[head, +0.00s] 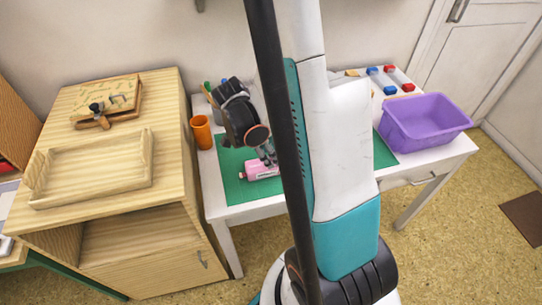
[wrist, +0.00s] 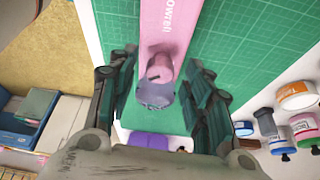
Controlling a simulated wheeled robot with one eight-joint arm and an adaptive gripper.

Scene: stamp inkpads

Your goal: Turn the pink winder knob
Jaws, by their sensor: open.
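A pink device (head: 262,169) lies on the green cutting mat (head: 232,188) on the white table. It also shows in the wrist view (wrist: 166,28), with pale lettering on its face. At its near end a short pink stem carries a rounded knob (wrist: 155,94), which looks greyish here. My gripper (wrist: 160,68) is open, with one finger on each side of the knob and visible gaps between. In the head view my gripper (head: 268,157) is just above the pink device, and my arm hides part of the mat.
An orange cup (head: 201,132) stands left of the mat. A purple bin (head: 425,122) is at the table's right. Red and blue pieces (head: 389,90) lie behind it. Several bottles or jars (wrist: 298,97) show at the right in the wrist view. A wooden cabinet with a tray (head: 95,172) stands left.

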